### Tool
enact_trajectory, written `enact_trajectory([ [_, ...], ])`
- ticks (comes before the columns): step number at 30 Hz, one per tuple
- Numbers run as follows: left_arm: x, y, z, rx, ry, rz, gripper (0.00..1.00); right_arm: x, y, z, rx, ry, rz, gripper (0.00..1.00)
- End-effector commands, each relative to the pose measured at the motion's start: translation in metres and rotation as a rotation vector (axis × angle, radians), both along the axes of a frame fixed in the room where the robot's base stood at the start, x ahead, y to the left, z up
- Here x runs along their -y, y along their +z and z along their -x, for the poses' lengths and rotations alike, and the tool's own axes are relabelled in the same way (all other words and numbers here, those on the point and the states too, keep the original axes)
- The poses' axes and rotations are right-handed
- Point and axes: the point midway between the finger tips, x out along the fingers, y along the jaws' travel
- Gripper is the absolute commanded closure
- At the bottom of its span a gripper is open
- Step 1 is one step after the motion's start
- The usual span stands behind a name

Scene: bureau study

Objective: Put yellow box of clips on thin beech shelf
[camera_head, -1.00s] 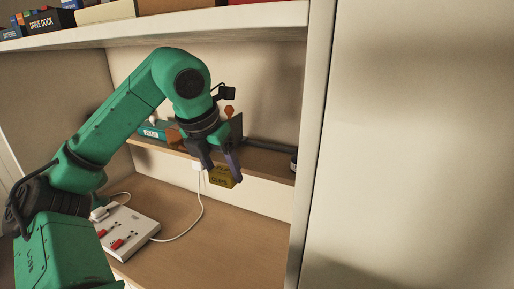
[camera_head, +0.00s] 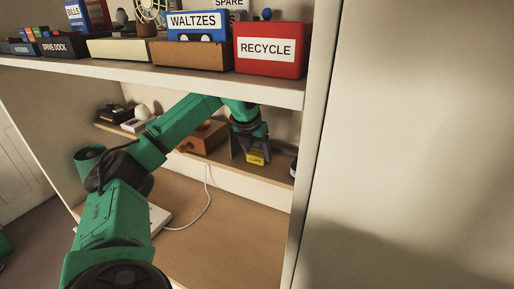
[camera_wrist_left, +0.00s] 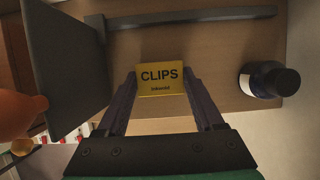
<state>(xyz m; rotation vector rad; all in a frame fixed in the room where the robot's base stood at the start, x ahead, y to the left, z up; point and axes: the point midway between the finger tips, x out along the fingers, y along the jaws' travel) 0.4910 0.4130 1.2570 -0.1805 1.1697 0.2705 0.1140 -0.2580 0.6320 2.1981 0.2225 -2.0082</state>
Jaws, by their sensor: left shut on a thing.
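The yellow box of clips (camera_head: 256,159) is between the fingers of my left gripper (camera_head: 252,155), which is shut on it. In the left wrist view the box (camera_wrist_left: 160,79) shows its CLIPS label, with a dark finger on each side. The thin beech shelf (camera_head: 275,172) is the narrow middle board in the bureau, and it also shows behind the box in the left wrist view (camera_wrist_left: 205,50). The box overlaps the shelf's front part in both views. I cannot tell whether its underside touches the board. My right gripper is not in view.
A dark bottle (camera_wrist_left: 268,80) stands on the shelf right of the box. A grey panel (camera_wrist_left: 65,60) is close on the left, and a dark bar (camera_wrist_left: 190,17) lies behind. A brown wooden box (camera_head: 205,137) is farther left. The upper shelf (camera_head: 200,82) hangs over my arm.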

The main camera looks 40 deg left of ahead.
Motion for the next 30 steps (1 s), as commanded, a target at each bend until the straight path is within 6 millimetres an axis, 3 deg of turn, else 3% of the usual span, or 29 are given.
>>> enact_trajectory([
  [4, 0.000, -0.003, 0.000, 0.000, 0.000, 0.000, 0.87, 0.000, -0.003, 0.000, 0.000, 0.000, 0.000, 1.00],
  [5, 0.000, -0.003, 0.000, 0.000, 0.000, 0.000, 0.27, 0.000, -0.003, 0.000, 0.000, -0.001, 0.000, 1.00],
  [7, 0.000, -0.002, 0.000, 0.000, 0.000, 0.000, 0.01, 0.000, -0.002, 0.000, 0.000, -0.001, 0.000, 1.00],
  [18, 0.000, 0.002, 0.000, 0.001, 0.001, 0.001, 0.01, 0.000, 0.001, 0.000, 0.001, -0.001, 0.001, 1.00],
  [21, 0.002, 0.006, 0.003, 0.007, -0.001, 0.002, 0.01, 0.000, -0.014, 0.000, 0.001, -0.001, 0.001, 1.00],
  [30, 0.021, 0.001, 0.072, 0.002, 0.002, -0.004, 0.01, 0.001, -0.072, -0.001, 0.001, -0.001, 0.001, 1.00],
])
